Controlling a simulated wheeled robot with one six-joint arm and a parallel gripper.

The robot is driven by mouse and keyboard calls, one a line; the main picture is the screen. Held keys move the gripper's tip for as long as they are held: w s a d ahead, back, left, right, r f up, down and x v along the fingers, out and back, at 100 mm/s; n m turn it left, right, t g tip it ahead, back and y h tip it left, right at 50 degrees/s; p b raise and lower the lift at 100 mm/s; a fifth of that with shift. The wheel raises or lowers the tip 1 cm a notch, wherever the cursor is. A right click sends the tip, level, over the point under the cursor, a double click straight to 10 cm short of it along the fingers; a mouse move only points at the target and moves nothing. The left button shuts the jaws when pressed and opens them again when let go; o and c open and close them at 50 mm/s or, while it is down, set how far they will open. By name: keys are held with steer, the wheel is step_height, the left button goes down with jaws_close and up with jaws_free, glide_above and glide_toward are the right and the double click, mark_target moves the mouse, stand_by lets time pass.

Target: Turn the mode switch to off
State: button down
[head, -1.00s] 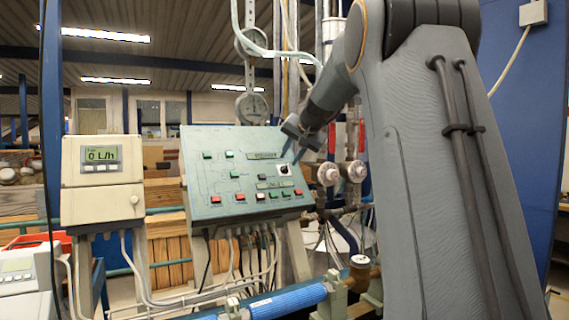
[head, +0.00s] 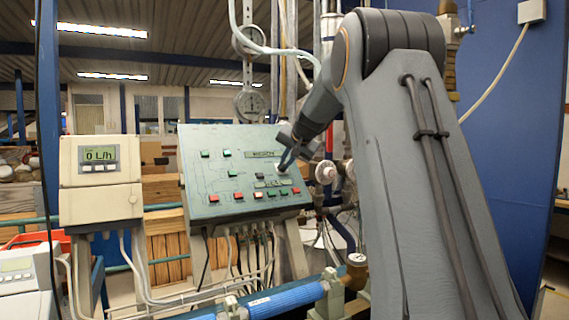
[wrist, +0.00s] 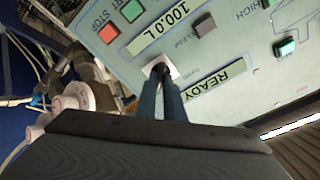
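The mode switch (wrist: 158,68) is a dark knob on a small white square plate, on the sloped green control panel (head: 212,142). In the wrist view it sits between the START/STOP buttons and a display reading READY. My gripper (head: 284,166) is at the switch on the panel's right side and hides most of it in the head view. In the wrist view my gripper's two blue fingers (wrist: 162,78) are close together, with their tips at the knob on both sides. They look shut on it. The knob's pointing direction is hidden.
Red and green buttons surround the switch, including a red STOP button (wrist: 109,33) and a green START button (wrist: 132,10). A grey meter box (head: 100,180) reading 0 L/h stands left of the panel. Pipes and round valves (head: 326,172) are close on the right.

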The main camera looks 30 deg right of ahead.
steer(key=shift+n+b, duration=0.3)
steer(key=shift+b, duration=0.1)
steer(key=shift+f+b, duration=0.1)
steer(key=shift+b, duration=0.2)
steer(key=n+b, duration=0.2)
steer(key=b, duration=0.1)
steer(key=shift+w+y, duration=0.1)
steer(key=shift+y, duration=0.2)
steer(key=n+b, duration=0.3)
steer(key=b, duration=0.1)
steer(key=shift+n, duration=0.4)
steer(key=shift+a+r+n+y+b, duration=0.15)
steer(key=shift+n+y+b, duration=0.25)
steer(key=shift+n+b, duration=0.95)
steer(key=shift+r+n, duration=0.1)
steer(key=shift+n, duration=0.15)
steer(key=c, duration=1.9)
jaws_free()
steer(key=shift+o, duration=0.2)
